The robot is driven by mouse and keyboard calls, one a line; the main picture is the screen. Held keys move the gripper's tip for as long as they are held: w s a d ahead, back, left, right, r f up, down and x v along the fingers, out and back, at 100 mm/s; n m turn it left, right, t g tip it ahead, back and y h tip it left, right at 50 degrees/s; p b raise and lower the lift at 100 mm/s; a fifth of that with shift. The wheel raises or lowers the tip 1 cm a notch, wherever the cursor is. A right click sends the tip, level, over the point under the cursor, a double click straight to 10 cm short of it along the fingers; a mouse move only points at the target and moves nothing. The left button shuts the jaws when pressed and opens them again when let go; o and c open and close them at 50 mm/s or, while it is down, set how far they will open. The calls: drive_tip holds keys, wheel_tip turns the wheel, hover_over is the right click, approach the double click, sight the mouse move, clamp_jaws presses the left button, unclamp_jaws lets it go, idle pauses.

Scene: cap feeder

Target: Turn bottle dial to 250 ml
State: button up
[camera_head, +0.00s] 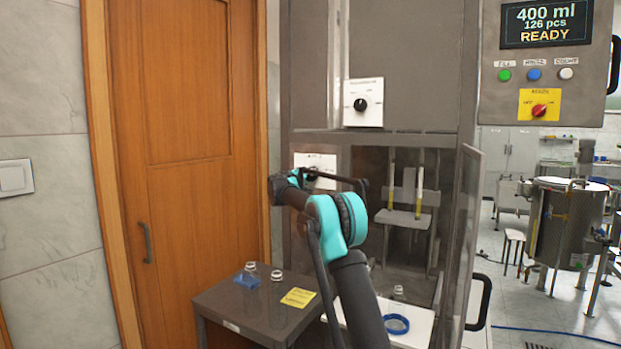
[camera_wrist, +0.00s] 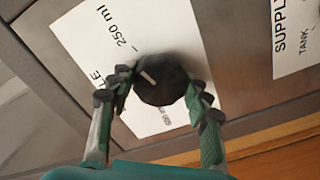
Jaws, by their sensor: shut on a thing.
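The bottle dial is a dark round knob (camera_wrist: 162,78) on a white plate (camera_wrist: 75,42). The plate carries a "250 ml" label at its upper left; another label by the knob is partly hidden. The knob's white pointer line lies on its upper left part in the wrist view. My gripper (camera_wrist: 159,92) is shut on the knob, one finger on each side. In the head view my gripper (camera_head: 308,176) is at the lower white plate (camera_head: 326,162) on the machine, and it hides most of the dial. The display (camera_head: 545,24) reads 400 ml, 126 pcs, READY.
Another black dial (camera_head: 360,104) sits on a plate above. A "SUPPLY TANK" label (camera_wrist: 296,36) is beside the dial's plate. A dark table (camera_head: 250,318) with small bottles and a blue piece stands below. The glass door (camera_head: 465,235) stands open at right.

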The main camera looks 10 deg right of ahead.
idle(0.5)
drive_tip(key=o, duration=1.2)
drive_tip(key=v, duration=1.2)
drive_tip(key=s+d+f+m+g+y, duration=0.1)
drive_tip(key=s+d+f+g, duration=0.1)
drive_tip(key=s+d+f, duration=0.55)
drive_tip(key=s+d+f+m+g+y, duration=0.1)
drive_tip(key=s+d+f+g, duration=0.3)
drive_tip(key=s, duration=0.6)
drive_tip(key=s+d+f+m+g+y, duration=0.1)
drive_tip(key=s+d+f, duration=0.3)
drive_tip(key=s+f, duration=0.4)
drive_tip(key=s+a+f+g+y, duration=0.1)
drive_tip(key=s+f+y, duration=0.1)
drive_tip(key=s+f, duration=0.5)
drive_tip(key=s+a+f+g+y, duration=0.1)
drive_tip(key=s+f, duration=0.6)
drive_tip(key=s, duration=0.9)
drive_tip(key=s+a+f+g+y, duration=0.1)
drive_tip(key=s+a+f+y, duration=0.1)
drive_tip(key=s+f+y, duration=0.2)
drive_tip(key=shift+s+a+f+y, duration=0.1)
drive_tip(key=shift+s+f, duration=0.5)
drive_tip(key=shift+s, duration=0.65)
drive_tip(key=shift+s+a+f+y, duration=0.1)
drive_tip(key=shift+s+f, duration=0.45)
drive_tip(key=shift+s, duration=0.7)
drive_tip(key=shift+s+a+f+y, duration=0.1)
drive_tip(key=shift+s+f, duration=0.5)
drive_tip(key=shift+s, duration=0.65)
